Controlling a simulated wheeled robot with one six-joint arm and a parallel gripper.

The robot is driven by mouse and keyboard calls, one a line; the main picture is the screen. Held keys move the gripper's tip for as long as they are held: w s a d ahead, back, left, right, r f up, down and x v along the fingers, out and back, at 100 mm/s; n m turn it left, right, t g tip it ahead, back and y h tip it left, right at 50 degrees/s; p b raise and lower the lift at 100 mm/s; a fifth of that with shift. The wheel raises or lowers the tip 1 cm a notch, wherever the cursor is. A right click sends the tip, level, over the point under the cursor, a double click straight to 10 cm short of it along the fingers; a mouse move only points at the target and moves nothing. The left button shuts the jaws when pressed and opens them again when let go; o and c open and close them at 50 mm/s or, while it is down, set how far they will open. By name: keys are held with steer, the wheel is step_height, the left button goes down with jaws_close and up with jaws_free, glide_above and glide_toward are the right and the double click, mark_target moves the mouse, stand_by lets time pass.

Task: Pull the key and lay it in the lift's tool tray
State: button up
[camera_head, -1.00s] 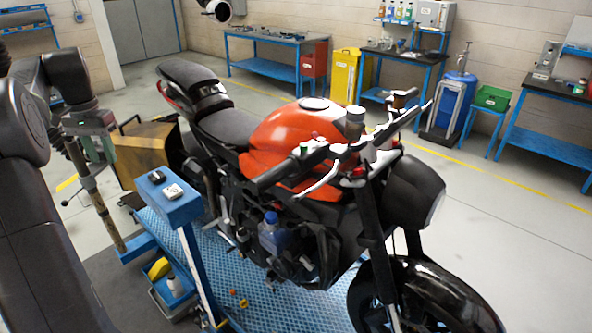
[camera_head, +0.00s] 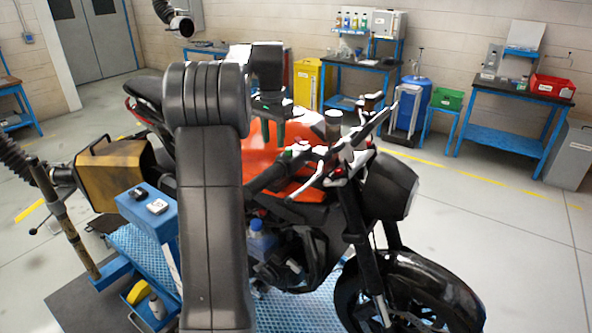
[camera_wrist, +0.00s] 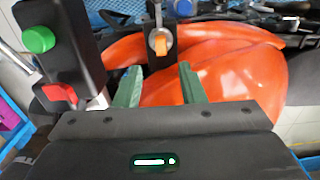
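In the wrist view, the key (camera_wrist: 160,42) has an orange head and sits upright in a dark ignition mount between the handlebars, just beyond my fingertips. My gripper (camera_wrist: 160,70) is open and empty, with its green fingers on either side of the line to the key. In the head view my gripper (camera_head: 265,132) hangs over the orange tank (camera_head: 258,150), and the key cannot be made out there. The lift's tool tray (camera_head: 134,309) is low at the left, holding a yellow thing and a pale bottle.
The handlebar switch block (camera_wrist: 65,60), with green and red buttons, stands close left of my fingers. The mirror and handlebar (camera_head: 340,150) are to the right. A blue post box (camera_head: 150,220) with two small devices stands above the tray. Workbenches line the back wall.

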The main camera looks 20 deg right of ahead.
steer(key=shift+o, duration=1.4)
steer(key=shift+a, duration=0.1)
steer(key=shift+f+b, duration=0.8)
steer(key=shift+f, duration=3.7)
steer(key=shift+p, duration=0.65)
jaws_close()
steer(key=shift+w, duration=0.1)
steer(key=shift+r, duration=3)
